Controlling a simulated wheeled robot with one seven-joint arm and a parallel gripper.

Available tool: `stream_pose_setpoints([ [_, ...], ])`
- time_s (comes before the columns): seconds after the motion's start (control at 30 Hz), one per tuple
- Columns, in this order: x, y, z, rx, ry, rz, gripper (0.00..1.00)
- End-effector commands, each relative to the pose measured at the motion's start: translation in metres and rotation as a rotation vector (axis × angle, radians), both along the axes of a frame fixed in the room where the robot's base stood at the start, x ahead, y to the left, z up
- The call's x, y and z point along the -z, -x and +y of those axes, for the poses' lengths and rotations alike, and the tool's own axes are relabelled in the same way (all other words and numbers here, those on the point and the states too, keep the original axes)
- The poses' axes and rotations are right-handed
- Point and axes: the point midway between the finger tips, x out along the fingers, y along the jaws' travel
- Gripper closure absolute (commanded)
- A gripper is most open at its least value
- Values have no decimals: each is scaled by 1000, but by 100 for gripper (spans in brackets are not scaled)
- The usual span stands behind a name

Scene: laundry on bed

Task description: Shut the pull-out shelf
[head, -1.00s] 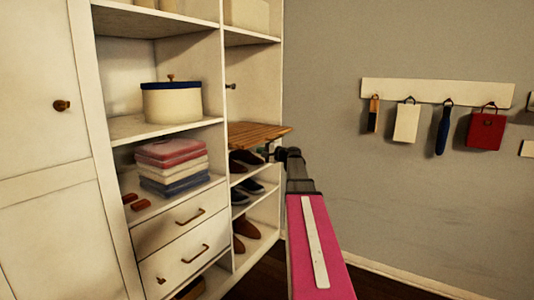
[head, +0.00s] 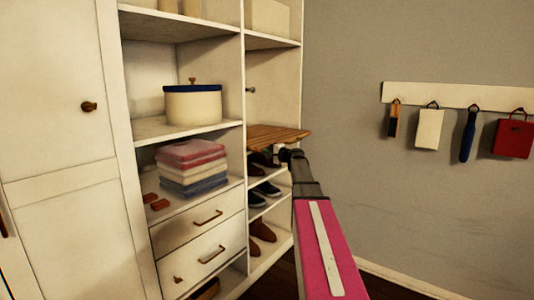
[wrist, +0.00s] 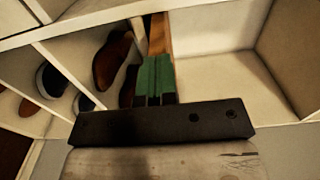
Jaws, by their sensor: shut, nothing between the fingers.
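The pull-out shelf is a brown slatted wooden board (head: 278,135) in the narrow right bay of the white closet. It juts out a little past the closet's front edge in the head view. My gripper (head: 284,153) is just below and in front of the board, partly hidden by my own arm. In the wrist view, its green fingers (wrist: 155,80) are together and empty. They point at a strip of the brown wood (wrist: 158,35); I cannot tell whether they touch it.
Shoes (head: 264,193) stand on shelves below the board. To the left are folded cloths (head: 192,168), a lidded round box (head: 193,103) and drawers (head: 205,240). A hook rail (head: 440,94) with hanging items is on the right wall. Open room lies before that wall.

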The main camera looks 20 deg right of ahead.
Motion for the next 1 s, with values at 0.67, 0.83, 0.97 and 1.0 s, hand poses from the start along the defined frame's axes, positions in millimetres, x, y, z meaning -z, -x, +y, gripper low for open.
stream_pose_setpoints([
  [0.67,0,-59,46,0,0,0,100],
  [0.83,0,-57,45,0,0,0,100],
  [0.97,0,-48,44,0,0,0,100],
  [1.0,0,-44,43,-1,0,0,100],
])
